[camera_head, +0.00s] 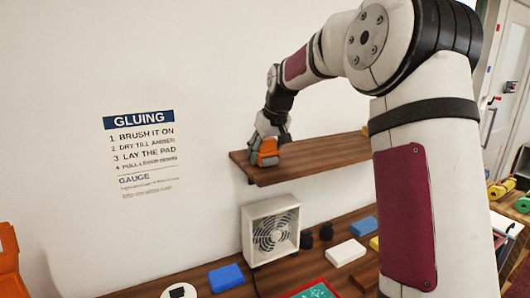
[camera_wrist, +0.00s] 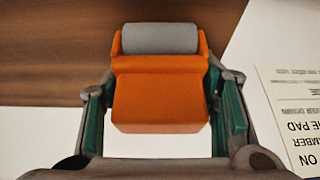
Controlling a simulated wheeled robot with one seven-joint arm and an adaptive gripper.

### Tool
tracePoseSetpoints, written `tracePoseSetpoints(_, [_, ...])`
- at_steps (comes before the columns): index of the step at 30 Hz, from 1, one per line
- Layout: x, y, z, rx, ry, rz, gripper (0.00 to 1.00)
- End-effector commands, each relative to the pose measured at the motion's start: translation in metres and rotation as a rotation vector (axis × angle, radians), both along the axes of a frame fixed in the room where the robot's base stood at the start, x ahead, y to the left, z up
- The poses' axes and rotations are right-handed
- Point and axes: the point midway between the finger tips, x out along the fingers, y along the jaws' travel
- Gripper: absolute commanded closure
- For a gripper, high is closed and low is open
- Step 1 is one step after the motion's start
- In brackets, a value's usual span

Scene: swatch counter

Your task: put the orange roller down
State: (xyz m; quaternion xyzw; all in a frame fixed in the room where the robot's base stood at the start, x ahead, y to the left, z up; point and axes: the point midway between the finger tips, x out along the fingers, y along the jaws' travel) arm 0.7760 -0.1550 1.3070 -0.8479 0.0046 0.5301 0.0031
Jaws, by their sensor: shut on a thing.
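The orange roller (camera_head: 266,150) is in my gripper at the left end of the wooden wall shelf (camera_head: 310,160). In the wrist view the orange roller (camera_wrist: 160,95) shows an orange body with a grey cylinder at its far end. My gripper (camera_wrist: 163,112) has its green-lined fingers closed on both sides of the orange body. The grey cylinder is over the brown shelf (camera_wrist: 55,50) in that view, and the near part of the body is past the shelf's edge. I cannot tell whether the roller touches the shelf.
A white fan (camera_head: 271,230) stands on the counter below the shelf. A blue block (camera_head: 226,278), a white block (camera_head: 345,252) and dark knobs lie near it. A gluing sign (camera_head: 142,155) hangs on the wall at left. The shelf's middle looks clear.

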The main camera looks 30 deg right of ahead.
Motion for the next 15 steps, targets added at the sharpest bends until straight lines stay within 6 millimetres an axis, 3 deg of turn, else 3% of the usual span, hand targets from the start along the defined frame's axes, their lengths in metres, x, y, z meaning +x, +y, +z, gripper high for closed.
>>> tracePoseSetpoints(10, [-0.001,0.0,-0.011,0.002,0.005,0.001,0.8])
tracePoseSetpoints(12, [-0.001,0.0,-0.014,0.002,0.006,0.0,0.9])
tracePoseSetpoints(14, [-0.001,0.0,-0.015,0.003,0.008,0.0,0.9])
tracePoseSetpoints(15, [-0.002,0.001,-0.017,0.003,0.011,0.0,0.43])
